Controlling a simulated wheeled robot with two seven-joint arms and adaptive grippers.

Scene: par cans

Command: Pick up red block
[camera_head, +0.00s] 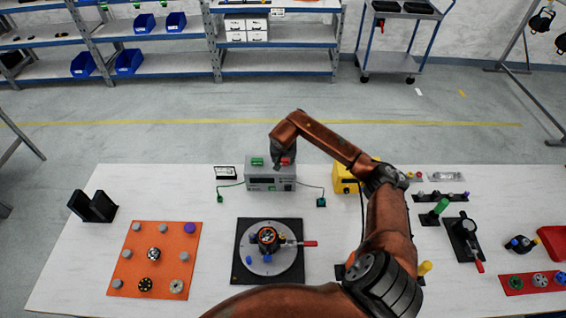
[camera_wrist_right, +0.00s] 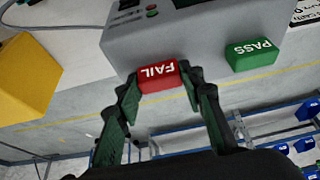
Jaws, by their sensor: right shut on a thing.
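The red block (camera_head: 285,161), marked FAIL, is at the right end of the top of the grey tester box (camera_head: 262,184). In the wrist view the red block (camera_wrist_right: 158,78) sits between the two fingers of my right gripper (camera_wrist_right: 167,90), which is shut on it. It is at the edge of the grey box (camera_wrist_right: 200,35); I cannot tell whether it still touches the box. In the head view my right gripper (camera_head: 281,160) comes down over the block and partly hides it. My left gripper is not in view.
A green PASS block (camera_head: 257,161) stands on the box beside the red one. A yellow box (camera_head: 345,180) is to the right. Cables run from the tester to small green pieces. A black mat with a turntable (camera_head: 243,272) and an orange board (camera_head: 130,240) lie nearer.

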